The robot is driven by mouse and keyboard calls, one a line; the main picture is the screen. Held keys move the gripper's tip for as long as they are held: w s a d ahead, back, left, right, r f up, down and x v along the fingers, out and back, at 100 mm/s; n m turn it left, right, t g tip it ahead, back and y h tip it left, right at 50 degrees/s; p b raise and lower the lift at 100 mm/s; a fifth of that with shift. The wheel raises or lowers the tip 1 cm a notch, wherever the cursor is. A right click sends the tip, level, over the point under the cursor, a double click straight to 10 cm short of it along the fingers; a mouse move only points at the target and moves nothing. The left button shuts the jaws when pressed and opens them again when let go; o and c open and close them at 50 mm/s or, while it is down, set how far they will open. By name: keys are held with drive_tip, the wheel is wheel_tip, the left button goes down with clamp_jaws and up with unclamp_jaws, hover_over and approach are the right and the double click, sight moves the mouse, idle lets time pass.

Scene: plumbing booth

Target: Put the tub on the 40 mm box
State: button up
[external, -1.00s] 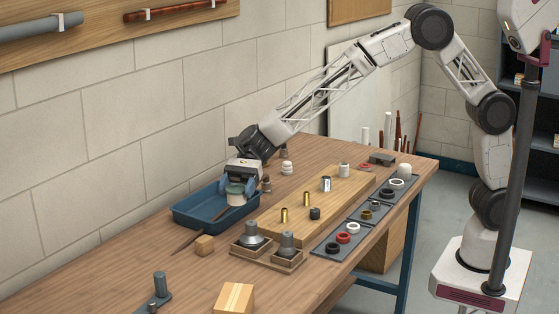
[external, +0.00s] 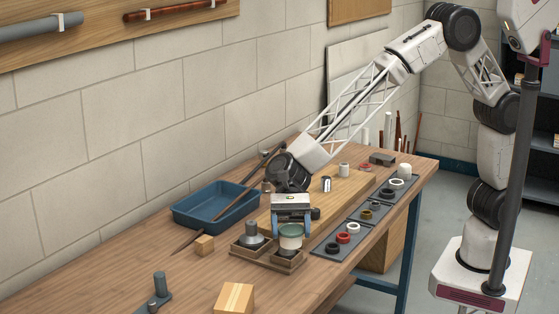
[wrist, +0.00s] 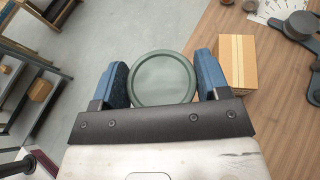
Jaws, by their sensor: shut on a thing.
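The tub (external: 290,242) is a small pale cup with a green lid (wrist: 162,78). My gripper (external: 291,226) is shut on its sides; in the wrist view a blue finger lies on each side of the lid. The tub is held upright over the right-hand of two small open wooden boxes (external: 280,266), which holds a grey fitting mostly hidden beneath it. I cannot tell if they touch. The left box (external: 242,253) holds a grey domed fitting (external: 251,237). No size label is readable, so I cannot tell which is the 40 mm box.
A blue tray (external: 185,221) stands behind left with a dark rod across it. Mats with rings (external: 333,248) lie to the right. A wooden board (external: 345,190) with small fittings is behind the gripper.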

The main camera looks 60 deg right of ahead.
sight(291, 248)
wheel_tip(291, 248, down, 5)
drive_tip(key=shift+s, duration=0.15)
drive_tip(key=shift+a, duration=0.1)
idle(0.3)
drive_tip(key=w+a, duration=0.2)
drive_tip(key=a, duration=0.2)
drive_tip(key=w+a+f, duration=0.1)
drive_tip(key=w+a, duration=0.2)
drive_tip(key=a, duration=0.2)
drive_tip(key=w+a, duration=0.2)
drive_tip(key=a, duration=0.3)
drive_tip(key=shift+w+f, duration=0.25)
drive_tip(key=shift+w, duration=0.15)
drive_tip(key=shift+f, duration=1.75)
drive_tip(key=shift+f, duration=0.1)
